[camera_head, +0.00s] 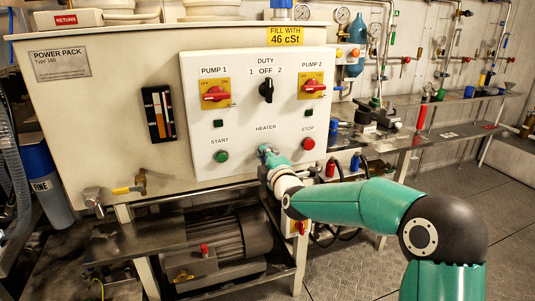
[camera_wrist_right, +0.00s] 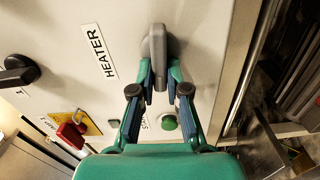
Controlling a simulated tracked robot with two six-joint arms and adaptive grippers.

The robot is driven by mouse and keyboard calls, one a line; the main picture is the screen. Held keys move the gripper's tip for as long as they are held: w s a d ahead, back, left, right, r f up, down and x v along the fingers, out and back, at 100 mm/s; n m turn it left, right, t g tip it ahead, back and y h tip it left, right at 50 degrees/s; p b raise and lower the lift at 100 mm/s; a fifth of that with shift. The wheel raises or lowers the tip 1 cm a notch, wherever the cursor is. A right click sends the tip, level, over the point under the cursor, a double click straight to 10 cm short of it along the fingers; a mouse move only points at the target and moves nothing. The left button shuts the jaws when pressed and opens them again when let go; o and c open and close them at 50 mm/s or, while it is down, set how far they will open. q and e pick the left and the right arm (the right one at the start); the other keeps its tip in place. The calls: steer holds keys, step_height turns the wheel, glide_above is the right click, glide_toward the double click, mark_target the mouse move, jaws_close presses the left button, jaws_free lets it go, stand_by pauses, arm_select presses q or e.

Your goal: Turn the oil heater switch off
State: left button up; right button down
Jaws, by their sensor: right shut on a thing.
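The oil heater switch is a grey knob with a long handle (camera_wrist_right: 154,48), seen in the right wrist view beside the HEATER label (camera_wrist_right: 99,53). In the head view the HEATER label (camera_head: 265,128) sits low on the white control panel (camera_head: 240,120), and my gripper mostly hides the switch beneath it. My right gripper (camera_head: 268,152) is at the panel just below this label. In the wrist view its two fingers (camera_wrist_right: 161,80) are on either side of the handle, shut on it. I cannot tell which marked position the handle points to. My left gripper is not in view.
The green START button (camera_head: 222,156) is left of my gripper and the red STOP button (camera_head: 308,144) close on its right. Above are the red PUMP 1 (camera_head: 216,94) and PUMP 2 (camera_head: 312,86) switches and the black DUTY selector (camera_head: 266,88). A motor (camera_head: 225,240) lies below.

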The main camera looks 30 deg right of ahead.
steer(key=shift+a+f+n, duration=0.15)
steer(key=shift+f+n, duration=0.15)
steer(key=shift+n, duration=0.2)
steer(key=shift+f, duration=0.1)
steer(key=c, duration=1.2)
jaws_free()
steer(key=shift+o, duration=0.2)
steer(key=shift+r, duration=0.2)
steer(key=shift+s, duration=0.1)
steer(key=v, duration=1.1)
steer(key=shift+s, duration=0.4)
steer(key=shift+f, duration=0.25)
